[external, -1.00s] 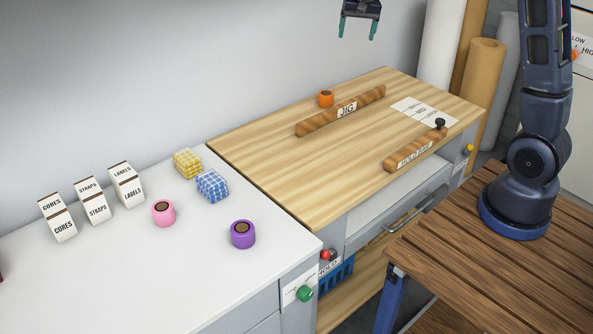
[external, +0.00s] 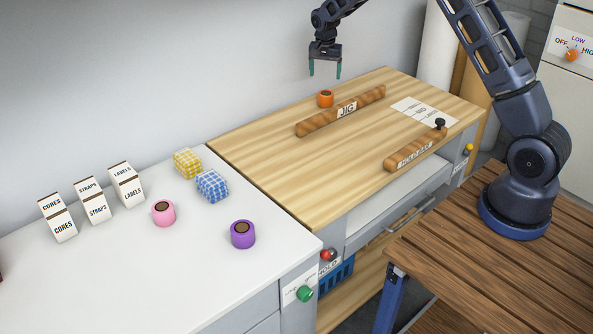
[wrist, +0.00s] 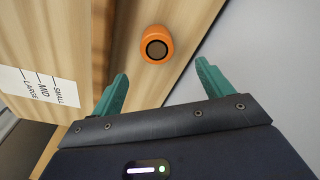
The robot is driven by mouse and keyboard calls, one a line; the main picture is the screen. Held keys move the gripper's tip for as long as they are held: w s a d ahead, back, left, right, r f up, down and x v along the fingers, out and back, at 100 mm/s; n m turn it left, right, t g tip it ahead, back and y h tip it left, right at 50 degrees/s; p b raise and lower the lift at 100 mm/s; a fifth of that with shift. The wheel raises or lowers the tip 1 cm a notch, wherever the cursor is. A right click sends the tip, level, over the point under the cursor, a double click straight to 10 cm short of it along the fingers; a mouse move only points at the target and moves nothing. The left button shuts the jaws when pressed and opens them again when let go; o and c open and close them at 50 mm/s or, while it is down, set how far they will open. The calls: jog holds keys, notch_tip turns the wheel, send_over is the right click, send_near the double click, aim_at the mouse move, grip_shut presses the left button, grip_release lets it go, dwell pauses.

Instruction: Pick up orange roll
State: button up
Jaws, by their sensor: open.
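The orange roll (external: 326,99) stands upright on the wooden worktop behind the JIG bar, close to the wall. It also shows in the wrist view (wrist: 157,45), with a dark core in its end, beyond the fingertips. My gripper (external: 325,73) points down above the roll, with a clear gap between them. In the wrist view my gripper (wrist: 162,82) has its two teal fingers spread wide, with nothing between them.
The JIG bar (external: 342,111) lies just in front of the roll. The HOLD BAR (external: 415,150) and a label card (external: 424,111) lie further right. Pink (external: 164,212) and purple (external: 243,234) rolls stand on the white counter (external: 130,275). The wall is close behind.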

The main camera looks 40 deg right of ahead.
aim_at(326, 93)
jog(key=f, duration=0.7)
jog(key=d+f, duration=0.1)
jog(key=f, duration=0.2)
jog(key=shift+f, duration=0.25)
jog(key=c, duration=1.1)
jog(key=shift+r, duration=0.15)
